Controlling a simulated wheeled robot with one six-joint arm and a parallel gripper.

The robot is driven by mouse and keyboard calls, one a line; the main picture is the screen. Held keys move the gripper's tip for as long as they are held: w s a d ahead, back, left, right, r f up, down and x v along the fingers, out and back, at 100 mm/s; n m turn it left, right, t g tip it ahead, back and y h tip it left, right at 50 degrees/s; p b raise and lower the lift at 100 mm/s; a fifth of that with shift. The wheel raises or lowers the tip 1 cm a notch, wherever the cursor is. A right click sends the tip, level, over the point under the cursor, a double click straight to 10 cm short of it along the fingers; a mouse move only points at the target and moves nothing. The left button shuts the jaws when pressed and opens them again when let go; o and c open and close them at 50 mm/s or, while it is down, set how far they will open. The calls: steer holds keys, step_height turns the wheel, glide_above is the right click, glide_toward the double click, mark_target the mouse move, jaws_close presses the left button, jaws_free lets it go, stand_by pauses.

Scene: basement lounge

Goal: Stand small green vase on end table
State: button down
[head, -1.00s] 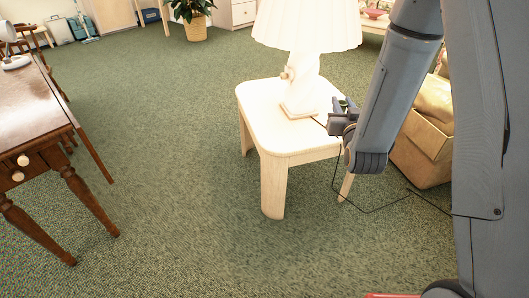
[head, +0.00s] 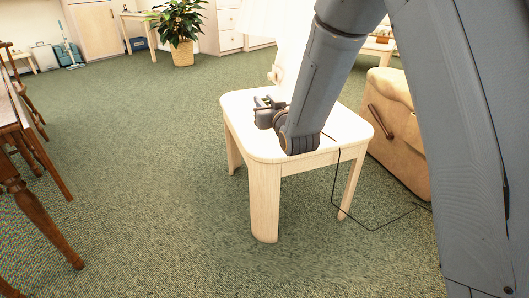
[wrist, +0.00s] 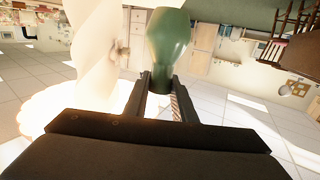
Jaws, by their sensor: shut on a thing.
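The small green vase (wrist: 168,42) is between the two fingers of my gripper (wrist: 160,95) in the wrist view, with its wide glossy body beyond the fingertips. In the head view, my gripper (head: 267,108) is over the pale wooden end table (head: 240,118), towards its left side. Only a sliver of green shows at the gripper there; my arm and gripper hide the rest of the vase. I cannot tell whether the vase touches the tabletop.
A white lamp (head: 279,68) stands on the end table behind my gripper, partly hidden by my arm; it also shows close to the vase in the wrist view (wrist: 98,40). A dark cord hangs off the table's right side. A tan armchair (head: 400,130) is to the right.

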step_height(320, 180, down, 10)
steer(key=b, duration=0.2)
steer(key=shift+r+b, duration=0.15)
steer(key=shift+b, duration=0.2)
steer(key=c, duration=1.5)
jaws_free()
